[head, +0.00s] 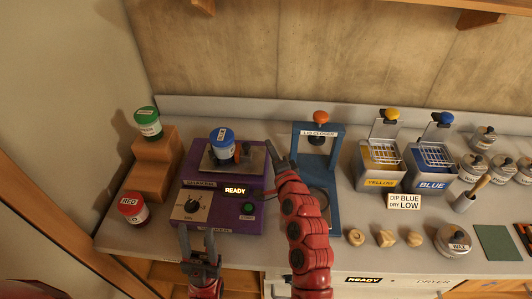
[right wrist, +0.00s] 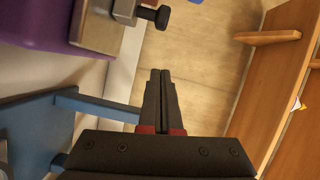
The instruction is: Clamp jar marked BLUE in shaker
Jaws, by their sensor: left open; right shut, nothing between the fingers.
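The jar with the blue lid (head: 222,146) stands upright on the metal platform of the purple shaker (head: 250,183). Its label is too small to read. A small dark and reddish part shows beside the jar's right side; I cannot tell whether it presses on the jar. My right gripper (head: 273,152) is shut and empty, just right of the platform. In the right wrist view its closed fingers (right wrist: 160,80) are apart from a black clamp knob (right wrist: 153,15) on the shaker's metal part. My left gripper (head: 198,246) is open and empty in front of the shaker.
A green-lidded jar (head: 147,122) stands on wooden steps (head: 152,164); a red-lidded jar (head: 132,207) stands before them. The blue lid closer (head: 334,150) is close to my right arm. Yellow (head: 381,165) and blue (head: 431,168) dip tanks stand further right. The shaker display (head: 235,190) reads READY.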

